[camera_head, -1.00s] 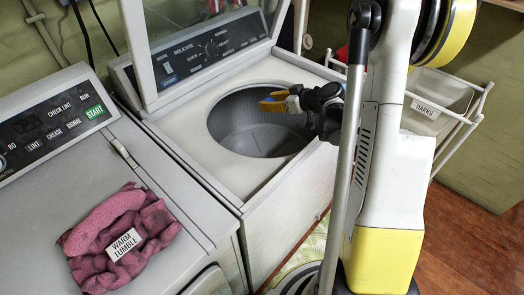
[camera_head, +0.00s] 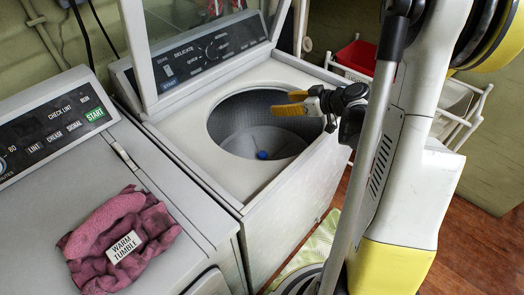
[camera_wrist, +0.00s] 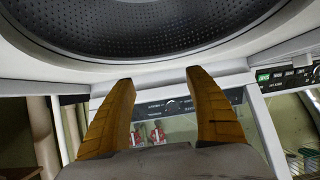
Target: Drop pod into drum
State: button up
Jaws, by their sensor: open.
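The blue pod (camera_head: 262,155) lies at the bottom of the washer drum (camera_head: 240,135), near its middle. The washer's lid is raised. My gripper (camera_head: 289,102) is over the right rim of the drum opening, above the pod and apart from it. In the wrist view its two yellow fingers (camera_wrist: 160,80) are spread wide with nothing between them. The perforated drum wall (camera_wrist: 140,35) shows beyond the fingertips in that view, but the pod does not.
A dryer (camera_head: 150,175) stands at left with a pink cloth (camera_head: 110,230) labelled "WARM TUMBLE" on top. A red container (camera_head: 357,56) and a white rack (camera_head: 470,115) are behind my arm at right. The open lid stands at the back left of the opening.

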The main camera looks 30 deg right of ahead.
jog(key=v, duration=0.5)
jog(key=w+a+r+m+t+h, duration=0.25)
jog(key=r+t+h, duration=0.2)
jog(key=r, duration=0.85)
jog(key=w+a+r+m+t+h, duration=0.1)
jog(key=a+r+m+t+h, duration=0.3)
jog(key=r, duration=0.8)
jog(key=s+a+f+n+g+y, duration=0.1)
jog(key=s+a+f+g+y, duration=0.1)
jog(key=s+a+f+g, duration=0.4)
jog(key=s+a+f+n+g+y, duration=0.1)
jog(key=s+a+f+g+y, duration=0.1)
jog(key=s+a+f+g, duration=0.5)
jog(key=s+a+f, duration=0.2)
jog(key=s+f, duration=0.4)
jog(key=s, duration=0.2)
jog(key=shift+a, duration=0.4)
